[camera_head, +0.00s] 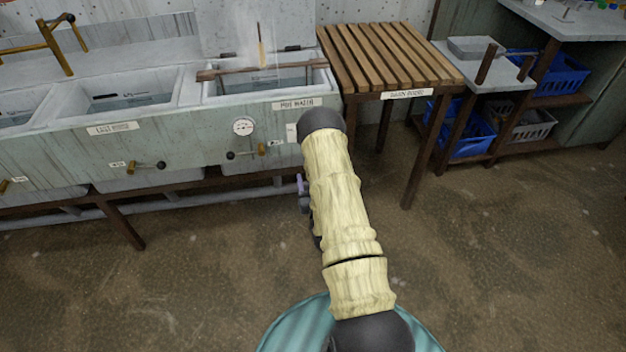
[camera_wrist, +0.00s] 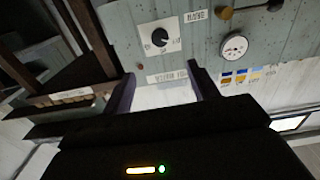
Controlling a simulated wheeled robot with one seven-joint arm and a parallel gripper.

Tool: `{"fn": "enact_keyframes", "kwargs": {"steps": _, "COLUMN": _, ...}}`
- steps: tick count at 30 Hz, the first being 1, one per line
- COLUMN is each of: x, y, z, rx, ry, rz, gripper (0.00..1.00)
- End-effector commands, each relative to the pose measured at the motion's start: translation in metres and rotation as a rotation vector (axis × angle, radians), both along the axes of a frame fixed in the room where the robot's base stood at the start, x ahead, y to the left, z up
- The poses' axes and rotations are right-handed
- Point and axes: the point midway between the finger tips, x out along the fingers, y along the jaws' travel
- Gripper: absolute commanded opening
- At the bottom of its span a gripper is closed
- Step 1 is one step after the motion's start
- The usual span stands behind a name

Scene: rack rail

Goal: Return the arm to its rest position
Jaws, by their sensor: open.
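My arm (camera_head: 340,200) is wrapped in a cream sleeve and reaches forward from the bottom middle of the head view towards the sink's front. My gripper shows in the wrist view (camera_wrist: 163,88), with its two dark fingers apart and nothing seen between them. A grey-green panel with a label lies beyond the fingers. In the head view the arm mostly hides the gripper; only small purple and dark parts show left of the sleeve.
A sink row with a gauge (camera_head: 243,126) stands at the left. A wooden rail (camera_head: 240,71) crosses its steaming right basin. A slatted rack (camera_head: 385,58) stands to the right, then shelves with blue crates (camera_head: 470,130). The floor (camera_head: 520,250) at the right is clear.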

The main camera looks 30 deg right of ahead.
Motion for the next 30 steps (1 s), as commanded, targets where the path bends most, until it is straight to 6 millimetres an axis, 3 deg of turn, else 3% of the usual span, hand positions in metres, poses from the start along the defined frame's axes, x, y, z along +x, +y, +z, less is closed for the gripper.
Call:
{"fn": "enact_keyframes", "kwargs": {"steps": 17, "x": 0.004, "y": 0.001, "z": 0.003, "rx": 0.004, "ry": 0.014, "rz": 0.003, "gripper": 0.59}}
{"fn": "enact_keyframes", "kwargs": {"steps": 25, "x": 0.027, "y": 0.018, "z": 0.032, "rx": 0.052, "ry": 0.188, "rz": 0.034, "gripper": 0.59}}
{"fn": "enact_keyframes", "kwargs": {"steps": 30, "x": 0.031, "y": 0.037, "z": 0.054, "rx": 0.090, "ry": 0.342, "rz": 0.061, "gripper": 0.59}}
